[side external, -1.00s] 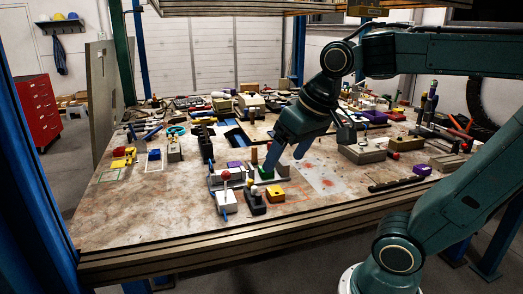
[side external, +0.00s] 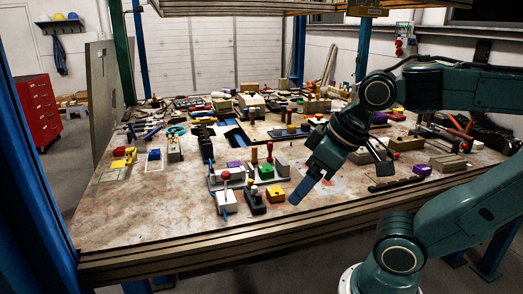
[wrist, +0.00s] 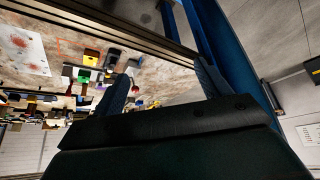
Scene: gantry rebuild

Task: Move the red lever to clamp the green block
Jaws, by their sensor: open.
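The green block (side external: 266,172) sits in a grey fixture near the front middle of the table. It also shows in the upside-down wrist view (wrist: 84,76). A lever with a red ball knob (side external: 226,176) stands up from a light grey box, left of the green block. Brown-red handles (side external: 269,148) stand close behind the block; I cannot tell which handle works its clamp. My gripper (side external: 312,190) is open and empty, above the front of the table to the right of the block, apart from it and the levers. Both fingers show in the wrist view (wrist: 162,84).
A yellow block (side external: 276,193) and a black-based lever (side external: 254,202) stand just in front of the green block. A purple block (side external: 234,165) is behind the red-knobbed lever. The table's front rail (side external: 200,250) runs below my gripper. Bare tabletop lies at left.

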